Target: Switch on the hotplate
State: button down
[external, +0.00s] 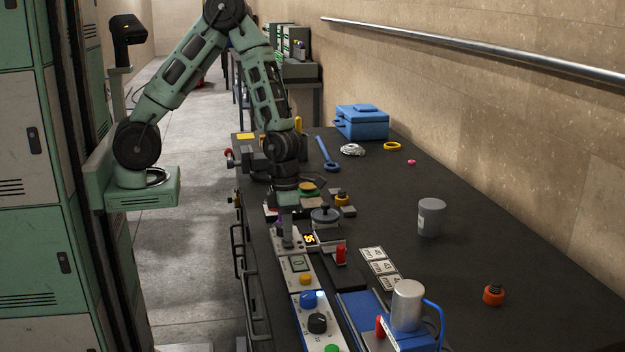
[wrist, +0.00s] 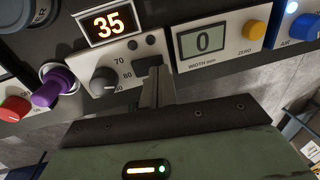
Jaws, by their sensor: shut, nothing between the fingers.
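The hotplate's likely control panel carries an orange temperature display reading 35 (wrist: 108,23), also lit in the external view (external: 310,239). Below it is a grey dial (wrist: 103,80) with 70 and 80 marked beside it. A dark rectangular switch (wrist: 148,62) sits right of the dial, partly hidden by my fingers. My gripper (wrist: 152,74) is shut and empty, its fingertips at or just in front of the switch; I cannot tell whether they touch. In the external view my gripper (external: 288,236) points down over the row of panels at the bench's left edge. Whether the switch is on is unclear.
A purple knob (wrist: 54,92) and a red knob (wrist: 14,108) are left of the dial. A width readout (wrist: 205,42) showing 0 with an orange button (wrist: 256,30) is to the right. The bench's right side is mostly clear around a grey cup (external: 431,218).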

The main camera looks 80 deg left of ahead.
aim_at(288, 246)
jog(key=shift+d+f, duration=0.1)
jog(key=shift+f, duration=0.45)
jog(key=shift+d+f+b, duration=0.1)
jog(key=shift+f+b, duration=0.15)
jog(key=shift+b, duration=0.15)
jog(key=shift+y, duration=0.3)
jog(key=shift+r, duration=0.1)
jog(key=shift+a+r+p, duration=0.15)
jog(key=shift+a+p, duration=0.5)
jog(key=shift+a, duration=0.15)
jog(key=shift+r, duration=0.1)
notch_tip(288, 246, up, 14)
jog(key=d+p, duration=0.2)
jog(key=p, duration=0.3)
